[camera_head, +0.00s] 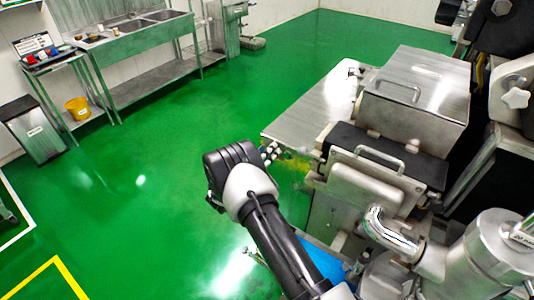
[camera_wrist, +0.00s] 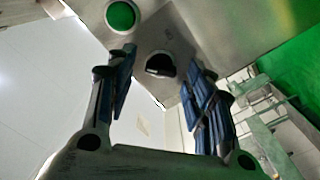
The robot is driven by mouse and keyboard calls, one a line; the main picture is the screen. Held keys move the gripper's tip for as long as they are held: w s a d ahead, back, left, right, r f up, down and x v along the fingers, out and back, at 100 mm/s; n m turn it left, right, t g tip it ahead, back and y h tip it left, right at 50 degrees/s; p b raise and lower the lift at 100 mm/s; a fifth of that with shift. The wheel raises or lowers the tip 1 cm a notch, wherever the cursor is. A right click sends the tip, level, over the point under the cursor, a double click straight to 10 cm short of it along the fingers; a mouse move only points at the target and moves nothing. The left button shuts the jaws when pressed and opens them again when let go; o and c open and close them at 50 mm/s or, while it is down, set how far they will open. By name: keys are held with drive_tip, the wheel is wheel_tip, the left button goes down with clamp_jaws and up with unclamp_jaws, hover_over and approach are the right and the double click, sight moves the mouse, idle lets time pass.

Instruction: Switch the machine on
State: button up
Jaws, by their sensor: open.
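The machine (camera_head: 415,85) is a large steel unit on the right in the head view. In the wrist view a steel panel (camera_wrist: 205,20) of it fills the top. I cannot tell how far the fingertips are from the panel. In the head view my wrist hides most of the gripper, beside the machine's left edge.
A flat steel table (camera_head: 315,105) extends from the machine's left side. The green floor (camera_head: 150,180) between is clear.

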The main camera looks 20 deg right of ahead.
drive_tip(key=shift+c, duration=0.5)
drive_tip(key=c, duration=1)
drive_tip(key=shift+o, duration=0.2)
drive_tip(key=shift+m+b, duration=0.3)
drive_tip(key=shift+b, duration=0.05)
drive_tip(key=shift+s+d+f+m+b, duration=0.1)
drive_tip(key=shift+s+m+b, duration=0.05)
drive_tip(key=shift+m+b, duration=4.15)
drive_tip(key=shift+s+d+m+b, duration=0.1)
drive_tip(key=shift+m+b, duration=4.2)
